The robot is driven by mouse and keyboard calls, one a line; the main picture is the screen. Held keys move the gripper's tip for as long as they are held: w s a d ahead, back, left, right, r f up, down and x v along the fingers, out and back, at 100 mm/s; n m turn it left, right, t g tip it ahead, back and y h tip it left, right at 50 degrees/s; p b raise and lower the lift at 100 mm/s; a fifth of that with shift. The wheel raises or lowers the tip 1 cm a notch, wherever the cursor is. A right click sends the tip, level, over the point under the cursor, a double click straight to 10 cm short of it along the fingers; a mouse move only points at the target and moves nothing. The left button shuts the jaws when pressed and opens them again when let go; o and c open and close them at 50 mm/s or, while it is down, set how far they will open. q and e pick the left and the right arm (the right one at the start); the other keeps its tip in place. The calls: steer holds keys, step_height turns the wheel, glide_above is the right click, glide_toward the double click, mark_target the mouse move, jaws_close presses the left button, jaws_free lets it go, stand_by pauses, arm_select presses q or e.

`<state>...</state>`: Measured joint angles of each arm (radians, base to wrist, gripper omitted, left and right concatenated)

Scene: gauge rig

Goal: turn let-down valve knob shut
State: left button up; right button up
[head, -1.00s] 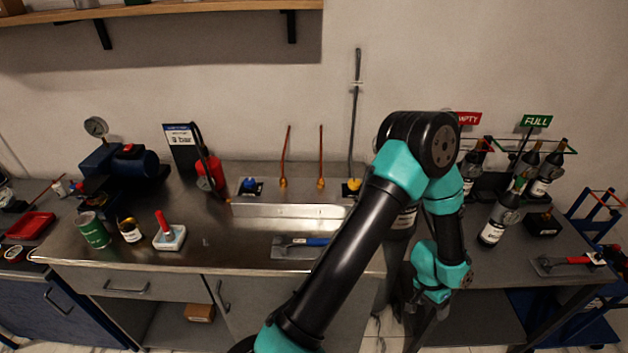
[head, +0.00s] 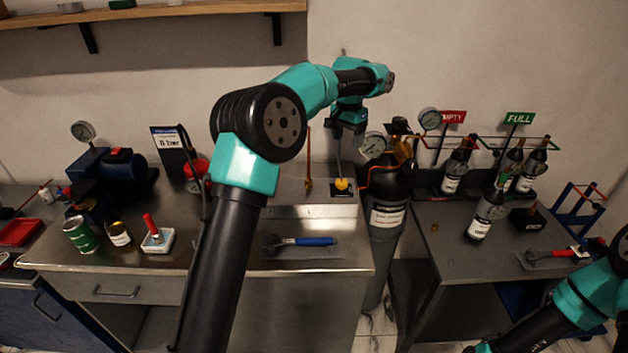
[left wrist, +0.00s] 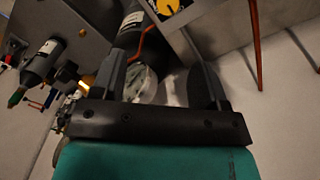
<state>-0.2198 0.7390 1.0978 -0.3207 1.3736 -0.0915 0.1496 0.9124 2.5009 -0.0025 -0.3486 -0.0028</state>
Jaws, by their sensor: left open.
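A yellow knob (head: 342,184) sits on a dark square plate on the metal panel at the back of the bench. In the left wrist view the knob (left wrist: 168,7) shows at the top edge, partly cut off, with a black mark on its face. I take it for the let-down valve knob; no label on it is readable. My left gripper (head: 348,132) is above the knob in the head view, apart from it. Its two fingers (left wrist: 160,70) are spread and empty, with a round gauge visible behind the gap. My right gripper is out of view.
A dark gas cylinder (head: 388,220) with a white label and a gauge (head: 373,145) stands just right of the knob. A copper pipe (head: 308,160) rises left of it. A blue-handled tool (head: 305,241) lies in front. Bottles (head: 485,215) stand on the right bench.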

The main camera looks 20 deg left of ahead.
mark_target(342, 182)
arm_select(q)
steer(key=shift+w+a+r, duration=0.15)
steer(key=shift+a+r, duration=0.3)
steer(key=shift+r, duration=0.05)
step_height(342, 182, down, 18)
steer(key=shift+r, duration=0.25)
stand_by(0.5)
steer(key=c, duration=0.9)
steer(key=shift+c, duration=0.2)
